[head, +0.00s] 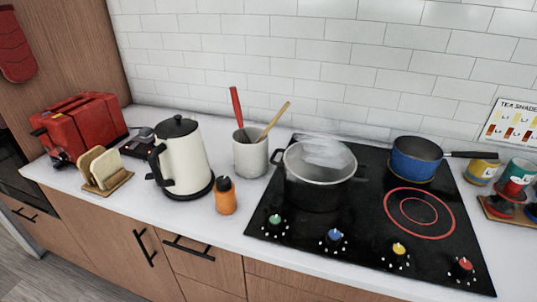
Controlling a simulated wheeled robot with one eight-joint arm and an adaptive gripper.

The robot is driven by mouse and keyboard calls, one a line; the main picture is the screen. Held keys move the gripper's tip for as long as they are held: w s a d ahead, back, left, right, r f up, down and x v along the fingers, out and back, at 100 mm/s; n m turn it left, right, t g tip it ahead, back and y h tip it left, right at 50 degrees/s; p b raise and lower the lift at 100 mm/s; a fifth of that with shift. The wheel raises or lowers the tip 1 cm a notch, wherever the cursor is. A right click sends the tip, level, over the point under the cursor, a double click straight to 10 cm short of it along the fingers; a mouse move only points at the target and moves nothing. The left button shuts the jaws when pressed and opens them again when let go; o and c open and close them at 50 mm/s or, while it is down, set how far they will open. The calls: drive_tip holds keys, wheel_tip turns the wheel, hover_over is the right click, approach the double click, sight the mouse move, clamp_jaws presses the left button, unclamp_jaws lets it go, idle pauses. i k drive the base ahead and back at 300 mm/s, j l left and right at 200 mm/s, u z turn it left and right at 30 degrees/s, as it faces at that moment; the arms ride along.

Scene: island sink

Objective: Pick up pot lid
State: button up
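A dark pot (312,190) with a pale rim and a handle on each side stands on the back left of the black cooktop. A hazy, pale, see-through patch (325,152) shows over its mouth; I cannot tell whether this is steam or a glass lid. No other pot lid is clearly visible. My gripper is not in view.
A blue saucepan (415,160) stands at the back right of the cooktop (365,225), behind a red-ringed burner. A kettle (182,160), orange shaker (225,197) and utensil crock (250,155) stand left of the pot. The counter's front strip is clear.

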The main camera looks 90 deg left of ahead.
sight(310, 172)
drive_tip(key=u, duration=2.75)
